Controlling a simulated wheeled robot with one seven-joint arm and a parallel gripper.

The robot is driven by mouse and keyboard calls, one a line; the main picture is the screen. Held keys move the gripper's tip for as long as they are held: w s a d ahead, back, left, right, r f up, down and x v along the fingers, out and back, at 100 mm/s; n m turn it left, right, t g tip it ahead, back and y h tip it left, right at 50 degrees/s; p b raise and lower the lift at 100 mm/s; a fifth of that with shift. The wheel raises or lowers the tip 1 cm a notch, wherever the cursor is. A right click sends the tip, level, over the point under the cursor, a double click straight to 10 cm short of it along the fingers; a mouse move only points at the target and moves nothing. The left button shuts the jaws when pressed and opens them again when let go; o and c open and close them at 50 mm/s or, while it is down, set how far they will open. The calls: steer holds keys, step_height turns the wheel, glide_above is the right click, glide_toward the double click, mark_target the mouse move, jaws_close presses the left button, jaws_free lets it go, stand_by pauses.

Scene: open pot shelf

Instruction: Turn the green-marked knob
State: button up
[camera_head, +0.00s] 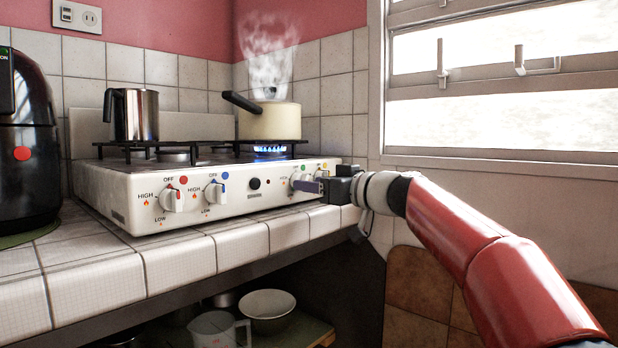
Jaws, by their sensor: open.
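The green-marked knob (295,179) is on the right half of the white stove's front panel, below a small green dot. It is partly hidden by my gripper (300,186). My gripper comes in from the right, with its dark fingers at the knob's lower right. The jaws are open. I cannot tell whether the fingers touch the knob or lie around it. The white stove (118,192) stands on a tiled counter. A cream pot (270,122) with a dark handle steams over a lit blue flame at the back right burner.
A red-marked knob (171,199) and a blue-marked knob (215,192) are further left. A yellow dot (324,167) marks a spot above my gripper. A steel pitcher (134,115) stands on the left burner. A black appliance (25,140) is at far left. Bowls (267,308) sit below.

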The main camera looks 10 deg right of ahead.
steer(key=shift+x, duration=1.05)
steer(key=shift+c, duration=0.4)
steer(key=c, duration=0.9)
